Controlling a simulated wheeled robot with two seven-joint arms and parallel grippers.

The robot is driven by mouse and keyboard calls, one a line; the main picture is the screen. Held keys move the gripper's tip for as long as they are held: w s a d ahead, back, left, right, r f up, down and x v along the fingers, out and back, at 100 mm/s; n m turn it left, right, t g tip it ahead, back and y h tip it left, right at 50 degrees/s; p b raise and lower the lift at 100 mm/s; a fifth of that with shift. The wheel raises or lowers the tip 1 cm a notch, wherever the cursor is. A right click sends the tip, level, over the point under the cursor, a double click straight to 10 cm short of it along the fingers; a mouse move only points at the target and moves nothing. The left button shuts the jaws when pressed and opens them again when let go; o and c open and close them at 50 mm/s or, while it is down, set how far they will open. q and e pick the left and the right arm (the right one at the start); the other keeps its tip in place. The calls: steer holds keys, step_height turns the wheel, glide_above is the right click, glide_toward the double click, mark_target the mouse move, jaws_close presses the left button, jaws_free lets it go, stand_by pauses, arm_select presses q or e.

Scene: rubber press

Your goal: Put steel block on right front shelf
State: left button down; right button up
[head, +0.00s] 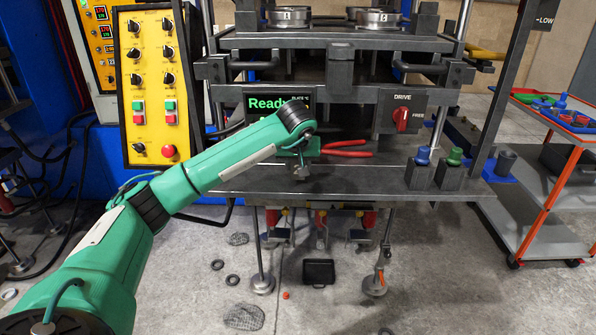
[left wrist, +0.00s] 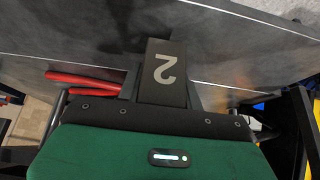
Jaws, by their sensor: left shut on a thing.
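A dark steel block (left wrist: 163,72) with a pale number 2 shows in the left wrist view. My left gripper (head: 301,172) is shut on it, at the front of the dark metal shelf (head: 360,178) of the press. In the head view the block is small and partly hidden by the gripper, so I cannot tell whether it touches the shelf. The shelf surface also shows in the left wrist view (left wrist: 235,50). My right gripper is in neither view.
Red-handled pliers (head: 346,148) lie on the shelf just right of my gripper. A blue-topped stamp (head: 422,157) and a green-topped one (head: 454,158) stand at the shelf's right end. A yellow control panel (head: 152,85) stands left; a red-framed cart (head: 548,190) stands right.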

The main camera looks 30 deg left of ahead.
arm_select(q)
step_height(320, 180, down, 2)
steer(key=shift+f, duration=0.1)
steer(key=c, duration=0.9)
jaws_free()
steer(key=shift+f, duration=0.1)
